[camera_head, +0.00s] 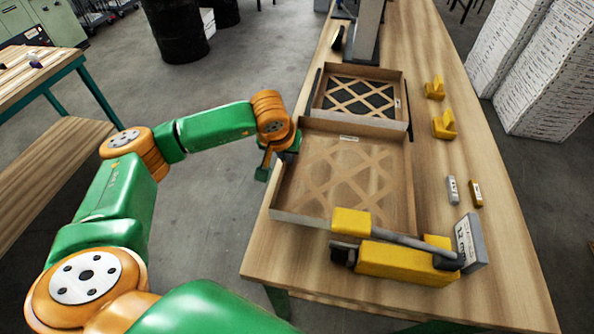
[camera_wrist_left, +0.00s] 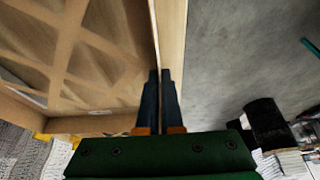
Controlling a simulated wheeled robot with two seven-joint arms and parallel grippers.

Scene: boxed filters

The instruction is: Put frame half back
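The near frame half (camera_head: 283,192) is a shallow wooden frame with a lattice of crossed slats and a small white label inside its far wall. It lies on the table in front of a second frame (camera_head: 318,92), which has a lattice over a dark filter. My left gripper (camera_head: 290,148) is at the near frame's left wall, close to its far corner. In the left wrist view, the two dark fingers (camera_wrist_left: 161,98) are close together with the thin wall of the lattice frame (camera_wrist_left: 154,40) between them. The fingertips' contact is partly hidden. My right gripper is not in view.
Two yellow brackets (camera_head: 444,124) and two small blocks (camera_head: 453,190) stand to the right. Wooden table (camera_head: 500,270) is clear front right.

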